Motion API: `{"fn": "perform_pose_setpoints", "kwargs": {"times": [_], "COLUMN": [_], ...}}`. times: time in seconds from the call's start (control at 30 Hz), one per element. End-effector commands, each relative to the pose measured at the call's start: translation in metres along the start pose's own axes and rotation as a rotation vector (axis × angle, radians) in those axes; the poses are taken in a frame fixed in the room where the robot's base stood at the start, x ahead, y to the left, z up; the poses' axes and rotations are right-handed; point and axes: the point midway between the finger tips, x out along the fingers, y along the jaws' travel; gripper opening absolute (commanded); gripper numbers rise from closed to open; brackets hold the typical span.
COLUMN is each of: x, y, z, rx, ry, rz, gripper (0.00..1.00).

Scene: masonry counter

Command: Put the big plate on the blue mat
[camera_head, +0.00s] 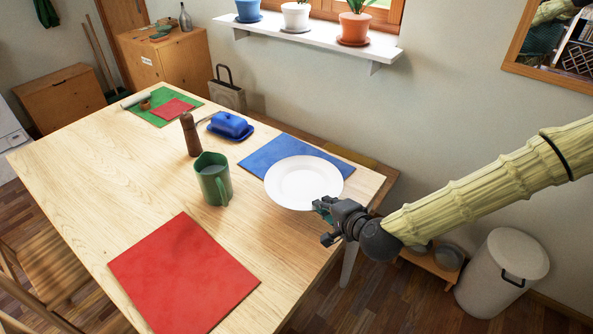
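The big white plate (303,182) lies at the right end of the table. It covers the front right part of the blue mat (272,153), and its near rim reaches past the mat's front edge over the wood. Whether it lies flat on the mat or slightly above it is hard to tell. My gripper (322,222) is just in front of the plate's near right rim, close to the table's right edge. Its fingers look spread apart, with nothing visible between them. I cannot tell whether the upper finger touches the rim.
A green mug (213,179) stands left of the plate. A blue butter dish (231,126) and a brown pepper mill (190,134) are behind it. A red mat (184,275) lies bare in front. A green mat (162,117) with a red cloth (173,109) lies at the far end.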

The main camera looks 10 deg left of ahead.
Motion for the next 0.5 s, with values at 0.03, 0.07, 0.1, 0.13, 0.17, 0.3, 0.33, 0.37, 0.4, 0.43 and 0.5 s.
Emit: {"fn": "perform_pose_setpoints", "kwargs": {"times": [0.03,0.07,0.1,0.13,0.17,0.3,0.33,0.37,0.4,0.43,0.5], "x": [0.001,0.002,0.003,0.004,0.007,0.025,0.030,0.036,0.043,0.048,0.060], "y": [0.003,0.003,0.003,0.002,0.001,-0.008,-0.010,-0.012,-0.015,-0.017,-0.021], "z": [-0.001,-0.001,-0.002,-0.003,-0.004,-0.011,-0.013,-0.015,-0.017,-0.019,-0.024], "rx": [0.000,0.000,0.000,0.000,0.000,0.000,0.000,0.000,0.000,0.000,0.000], "ry": [0.001,0.002,0.003,0.003,0.003,0.004,0.004,0.003,0.004,0.003,0.003], "rz": [-0.002,-0.002,-0.002,-0.003,-0.003,-0.003,-0.003,-0.002,-0.003,-0.002,-0.002], "gripper": [0.00,0.00,0.00,0.00,0.00,0.00,0.00,0.00,0.00,0.00,0.00]}}
